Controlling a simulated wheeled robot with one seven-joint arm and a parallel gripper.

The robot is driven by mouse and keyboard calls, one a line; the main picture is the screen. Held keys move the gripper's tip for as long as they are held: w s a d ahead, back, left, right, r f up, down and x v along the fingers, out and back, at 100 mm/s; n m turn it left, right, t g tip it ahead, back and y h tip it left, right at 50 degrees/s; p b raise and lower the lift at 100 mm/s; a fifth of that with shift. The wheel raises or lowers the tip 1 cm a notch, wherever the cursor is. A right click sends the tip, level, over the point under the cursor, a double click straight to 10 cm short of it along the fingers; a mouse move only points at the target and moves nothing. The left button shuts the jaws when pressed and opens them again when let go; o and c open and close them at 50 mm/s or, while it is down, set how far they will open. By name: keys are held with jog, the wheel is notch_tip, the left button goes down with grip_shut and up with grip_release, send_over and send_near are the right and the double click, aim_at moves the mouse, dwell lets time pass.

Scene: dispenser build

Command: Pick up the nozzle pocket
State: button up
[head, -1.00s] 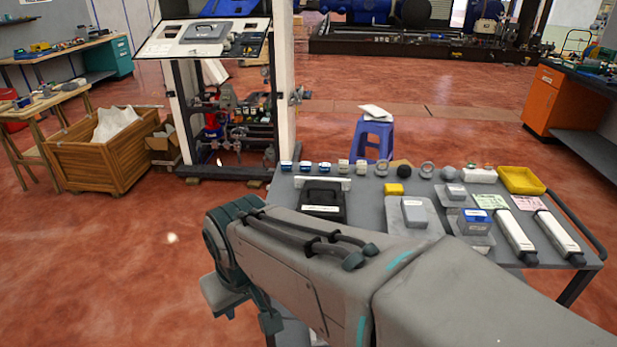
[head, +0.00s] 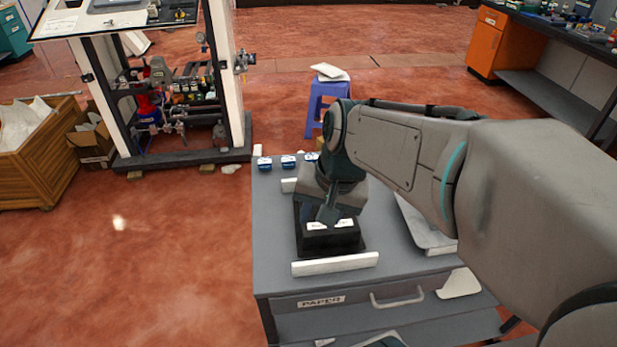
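My gripper (head: 328,212) points down over a black block (head: 333,237) with white labels near the left end of the grey table (head: 275,222). The block stands on a dark base, and my gripper hides its back part. I cannot tell whether the fingers touch it or are open or shut. No label readable here names the nozzle pocket, so I cannot tell for certain which thing it is. Small blue and white pieces (head: 288,161) stand in a row at the table's back edge.
A white bar (head: 335,264) lies in front of the block, above a drawer marked PAPER (head: 322,301). My arm hides most of the table's right side. A blue stool (head: 317,105) stands behind.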

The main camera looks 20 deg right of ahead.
jog(key=w+d+r+m+y+p, duration=0.15)
jog(key=w+d+r+m, duration=0.25)
jog(key=w+d+m, duration=0.7)
jog(key=shift+w+a+f+m+t+y+b, duration=0.2)
jog(key=shift+a+f+m, duration=0.35)
jog(key=shift+f, duration=1.6)
jog(key=shift+w+a+f+m+t+y+b, duration=0.1)
jog(key=shift+w+a+f+m, duration=0.4)
jog(key=shift+f, duration=1.65)
jog(key=shift+w+a+f+m+t+y+b, duration=0.15)
jog(key=shift+a+f+m, duration=0.4)
jog(key=shift+f, duration=1.6)
jog(key=shift+s+d, duration=0.1)
jog(key=shift+d, duration=0.05)
grip_shut()
